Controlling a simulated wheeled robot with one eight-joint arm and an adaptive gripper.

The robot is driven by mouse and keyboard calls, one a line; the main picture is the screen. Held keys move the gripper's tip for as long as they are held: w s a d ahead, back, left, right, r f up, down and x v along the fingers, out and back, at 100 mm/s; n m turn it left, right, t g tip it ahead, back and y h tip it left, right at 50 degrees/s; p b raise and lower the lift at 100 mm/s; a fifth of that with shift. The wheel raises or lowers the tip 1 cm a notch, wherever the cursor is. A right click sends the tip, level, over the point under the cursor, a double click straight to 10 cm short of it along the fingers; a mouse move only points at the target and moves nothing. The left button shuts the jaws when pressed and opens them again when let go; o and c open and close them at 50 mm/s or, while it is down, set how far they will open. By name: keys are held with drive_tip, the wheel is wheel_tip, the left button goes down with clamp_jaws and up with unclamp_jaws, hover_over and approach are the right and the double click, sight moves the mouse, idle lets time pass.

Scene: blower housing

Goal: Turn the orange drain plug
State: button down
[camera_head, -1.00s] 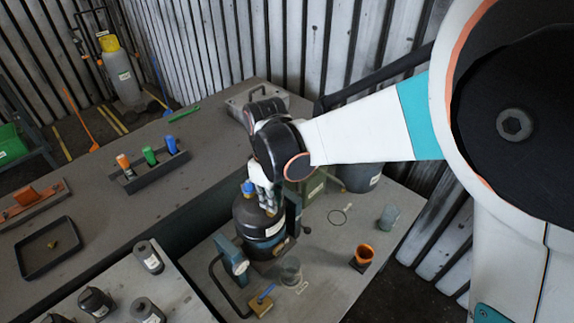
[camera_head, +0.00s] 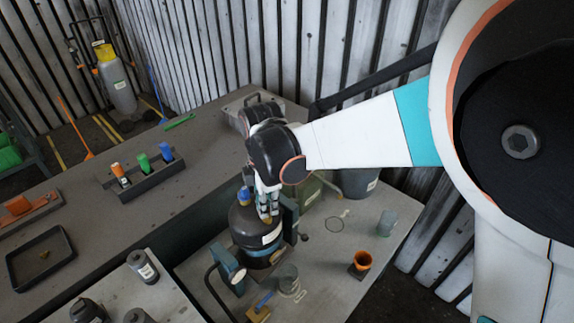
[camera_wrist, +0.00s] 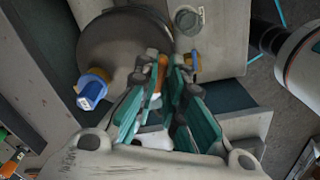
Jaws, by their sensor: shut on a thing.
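The dark, round blower housing (camera_head: 246,226) stands on the near bench, with a white label band on its side. A blue cap (camera_head: 243,196) stands on its top left; in the wrist view the blue cap (camera_wrist: 92,90) has a yellow-orange collar. My gripper (camera_head: 268,213) points down at the housing's top, right of the blue cap. In the wrist view my gripper (camera_wrist: 166,66) is closed around a small orange piece, the orange drain plug (camera_wrist: 158,74), at the housing's edge. The fingers hide most of the plug, so its turn angle cannot be told.
A teal-and-grey clamp (camera_head: 229,265) stands close at the housing's front left. A rack (camera_head: 150,182) with coloured bottles is on the back bench.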

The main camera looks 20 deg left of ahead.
drive_tip(key=shift+n, duration=0.7)
drive_tip(key=c, duration=1.7)
unclamp_jaws()
drive_tip(key=shift+r, duration=0.15)
wheel_tip(320, 180, up, 7)
drive_tip(key=shift+r, duration=0.15)
